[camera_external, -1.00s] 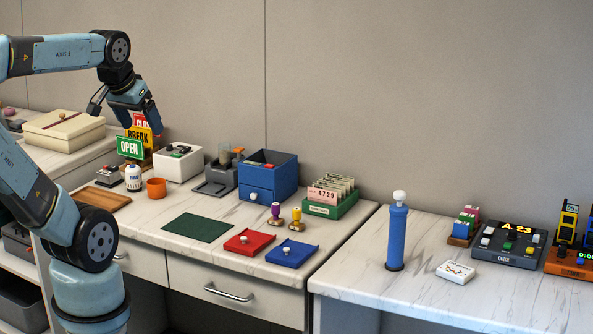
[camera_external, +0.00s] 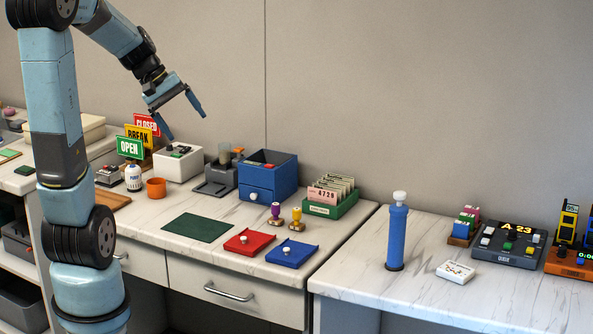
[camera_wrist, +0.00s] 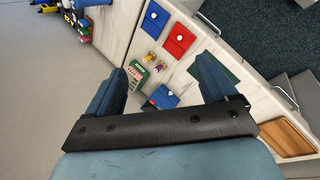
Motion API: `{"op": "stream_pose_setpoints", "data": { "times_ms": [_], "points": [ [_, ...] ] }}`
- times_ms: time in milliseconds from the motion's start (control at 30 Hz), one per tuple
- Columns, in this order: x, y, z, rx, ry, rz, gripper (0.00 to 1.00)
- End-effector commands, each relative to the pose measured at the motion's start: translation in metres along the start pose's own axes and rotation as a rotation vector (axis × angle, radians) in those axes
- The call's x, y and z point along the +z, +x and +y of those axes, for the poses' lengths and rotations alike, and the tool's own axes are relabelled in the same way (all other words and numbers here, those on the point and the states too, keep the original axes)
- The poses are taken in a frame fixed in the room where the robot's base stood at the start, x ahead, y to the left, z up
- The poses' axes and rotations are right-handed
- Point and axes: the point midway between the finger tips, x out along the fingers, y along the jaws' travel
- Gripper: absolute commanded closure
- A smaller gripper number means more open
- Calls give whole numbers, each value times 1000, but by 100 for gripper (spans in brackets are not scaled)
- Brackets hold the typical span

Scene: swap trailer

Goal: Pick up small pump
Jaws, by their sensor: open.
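No label clearly names the small pump. A tall blue cylinder with a white knob (camera_external: 396,235) stands upright on the right counter; its blue end shows at the top of the wrist view (camera_wrist: 95,3). A small white bottle with a label (camera_external: 133,178) stands on the left counter beside an orange cup; I cannot tell if it has a pump head. My gripper (camera_external: 187,127) is open and empty, raised in front of the wall above the left counter, well away from the blue cylinder. Its two fingers also show in the wrist view (camera_wrist: 162,68).
The left counter holds a blue drawer box (camera_external: 268,177), a green card file (camera_external: 322,209), two stamps, a red tray (camera_external: 249,243), a blue tray (camera_external: 292,254) and upright signs (camera_external: 130,148). A white box (camera_external: 455,272) lies near the cylinder. The right counter's front is clear.

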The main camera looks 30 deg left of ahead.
Motion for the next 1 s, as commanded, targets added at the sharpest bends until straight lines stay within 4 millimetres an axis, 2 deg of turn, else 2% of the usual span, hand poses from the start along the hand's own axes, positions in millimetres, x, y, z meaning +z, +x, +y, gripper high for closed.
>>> {"op": "stream_pose_setpoints", "data": {
  "times_ms": [33, 300, 567, 767, 1000],
  "points": [
    [-14, 4, 1, 28, -57, -20, 14],
    [-84, 22, 6, 212, -351, -113, 14],
    [-164, 33, -6, 413, -633, -179, 14],
    [-230, 40, -31, 585, -845, -218, 14],
    [-310, 44, -82, 811, -1091, -246, 14]
  ]
}}
